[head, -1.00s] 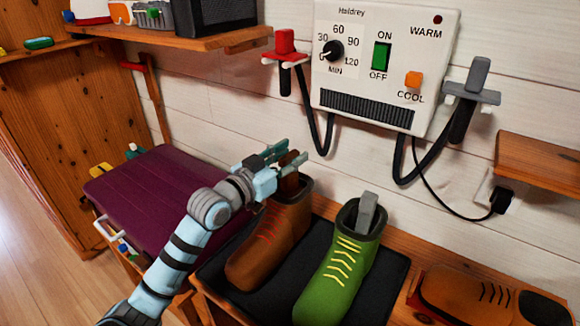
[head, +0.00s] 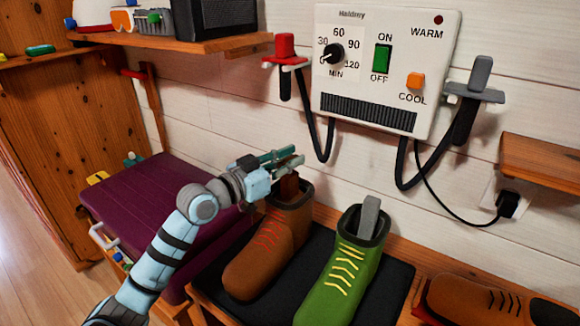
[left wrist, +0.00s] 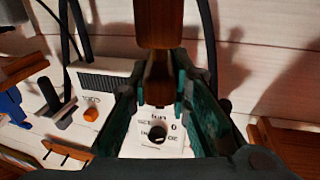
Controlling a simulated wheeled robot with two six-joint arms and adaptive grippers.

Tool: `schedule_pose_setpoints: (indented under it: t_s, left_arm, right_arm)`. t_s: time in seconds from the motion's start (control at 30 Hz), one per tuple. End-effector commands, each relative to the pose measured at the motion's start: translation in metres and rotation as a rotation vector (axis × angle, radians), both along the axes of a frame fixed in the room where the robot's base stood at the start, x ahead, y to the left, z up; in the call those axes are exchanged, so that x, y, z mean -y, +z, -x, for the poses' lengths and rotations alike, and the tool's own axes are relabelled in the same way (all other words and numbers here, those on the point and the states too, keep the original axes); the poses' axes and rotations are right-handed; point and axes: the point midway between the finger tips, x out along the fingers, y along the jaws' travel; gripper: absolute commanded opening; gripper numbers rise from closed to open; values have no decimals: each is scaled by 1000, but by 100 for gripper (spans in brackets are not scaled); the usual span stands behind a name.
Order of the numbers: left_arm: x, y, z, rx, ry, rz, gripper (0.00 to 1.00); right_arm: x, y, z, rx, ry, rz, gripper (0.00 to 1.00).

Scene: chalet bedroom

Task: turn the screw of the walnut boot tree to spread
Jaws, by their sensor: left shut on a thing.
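The walnut boot tree (head: 289,187) stands in the brown boot (head: 268,243) with red laces, its dark brown upper part rising out of the boot's opening. My left gripper (head: 279,157) is above that opening, its green fingers closed around the top of the tree. In the left wrist view a brown wooden piece (left wrist: 158,25) lies between the fingers of the gripper (left wrist: 160,98). The fingers partly hide the screw, so its turn cannot be read. My right gripper is not in view.
A green boot (head: 338,275) with a grey insert (head: 370,213) stands close on the right, on the same black mat (head: 397,275). The wall dryer (head: 385,70) with its hoses is behind. A purple-topped box (head: 165,200) is left, and a shelf (head: 180,38) is above.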

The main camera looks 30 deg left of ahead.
Motion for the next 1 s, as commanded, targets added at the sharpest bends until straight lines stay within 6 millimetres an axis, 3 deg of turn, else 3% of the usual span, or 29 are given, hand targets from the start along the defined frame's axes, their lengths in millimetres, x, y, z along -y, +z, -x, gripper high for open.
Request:
schedule_pose_setpoints:
  t_s: [0.17, 0.2, 0.3, 0.67, 1.0]
  left_arm:
    - [0, -1, 0, -7, 1, 1, 0]
    - [0, -1, 0, -7, 1, 1, 22]
    - [0, 0, 0, -6, 2, 1, 38]
    - [-3, -1, 5, -5, 4, -3, 38]
    - [-27, -2, 60, -9, 15, -11, 38]
  right_arm:
    - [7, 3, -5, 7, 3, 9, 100]
    - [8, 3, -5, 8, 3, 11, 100]
    - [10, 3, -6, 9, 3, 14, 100]
    - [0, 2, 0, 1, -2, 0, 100]
    - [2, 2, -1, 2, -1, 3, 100]
